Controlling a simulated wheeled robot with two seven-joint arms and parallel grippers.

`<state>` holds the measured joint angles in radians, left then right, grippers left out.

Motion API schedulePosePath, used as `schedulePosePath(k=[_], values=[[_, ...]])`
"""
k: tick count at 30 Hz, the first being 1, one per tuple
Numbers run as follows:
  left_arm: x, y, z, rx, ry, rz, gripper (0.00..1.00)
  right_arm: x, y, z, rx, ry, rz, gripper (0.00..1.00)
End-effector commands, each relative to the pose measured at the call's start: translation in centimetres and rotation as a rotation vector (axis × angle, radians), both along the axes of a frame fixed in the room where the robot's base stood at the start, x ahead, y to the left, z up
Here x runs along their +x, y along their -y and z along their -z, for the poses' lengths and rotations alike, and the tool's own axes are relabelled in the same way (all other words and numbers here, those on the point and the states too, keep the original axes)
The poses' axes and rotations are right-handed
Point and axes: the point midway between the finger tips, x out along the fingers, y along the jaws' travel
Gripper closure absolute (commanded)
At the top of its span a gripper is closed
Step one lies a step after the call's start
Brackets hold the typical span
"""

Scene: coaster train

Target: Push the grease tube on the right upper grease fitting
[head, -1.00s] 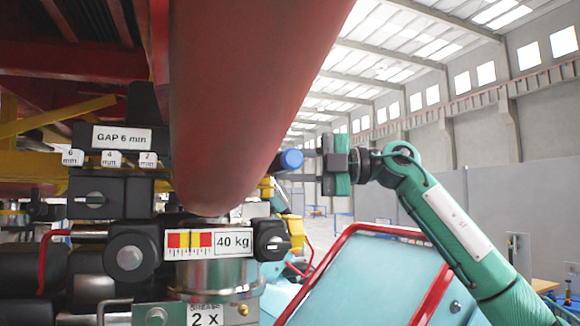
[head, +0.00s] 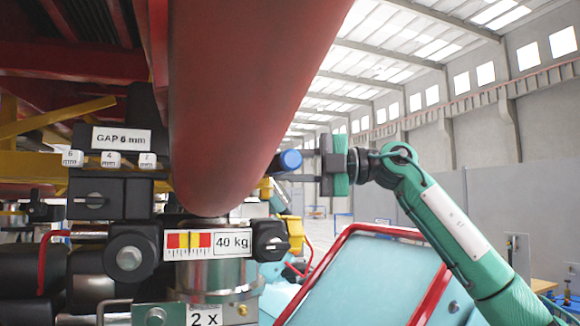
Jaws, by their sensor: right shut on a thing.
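My right gripper (head: 300,168) is at the right side of the large red rounded beam, its fingers pointing left. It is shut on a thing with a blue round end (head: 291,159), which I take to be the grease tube. The rest of that thing is hidden by the beam and the gripper. A small brass-coloured fitting (head: 242,310) sits low, beside the "2 X" label (head: 205,317). I cannot make out an upper right grease fitting; the beam may hide it. My left gripper is not in view.
The red beam (head: 250,90) hangs down across the middle, close to the gripper. Below it are a "40 kg" gauge plate (head: 232,242) and a black knob (head: 270,240). A light-blue panel with a red rail (head: 390,231) stands lower right. The space above my right arm is open.

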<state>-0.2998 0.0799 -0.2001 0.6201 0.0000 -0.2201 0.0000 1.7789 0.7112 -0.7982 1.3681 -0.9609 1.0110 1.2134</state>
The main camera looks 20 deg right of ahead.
Motion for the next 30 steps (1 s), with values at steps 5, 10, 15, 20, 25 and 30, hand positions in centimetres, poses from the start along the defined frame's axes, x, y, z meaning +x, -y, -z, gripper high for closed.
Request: schedulePosePath(k=[5, 10, 15, 20, 25, 30], values=[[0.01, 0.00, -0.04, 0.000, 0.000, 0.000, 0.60, 0.22, 0.07, -0.15, 0.003, 0.002, 0.002, 1.00], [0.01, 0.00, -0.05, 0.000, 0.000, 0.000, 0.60, 0.30, 0.11, -0.17, 0.004, 0.003, 0.003, 1.00], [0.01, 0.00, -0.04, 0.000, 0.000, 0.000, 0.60, 0.28, 0.13, -0.19, 0.005, 0.004, 0.004, 1.00], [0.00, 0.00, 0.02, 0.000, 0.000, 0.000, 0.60, 0.08, 0.16, -0.19, 0.005, 0.004, 0.005, 1.00], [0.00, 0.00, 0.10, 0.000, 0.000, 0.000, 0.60, -0.25, 0.16, -0.18, 0.004, 0.004, 0.004, 1.00], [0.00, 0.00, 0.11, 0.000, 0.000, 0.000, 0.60, -0.35, 0.13, -0.17, 0.004, 0.003, 0.003, 1.00]])
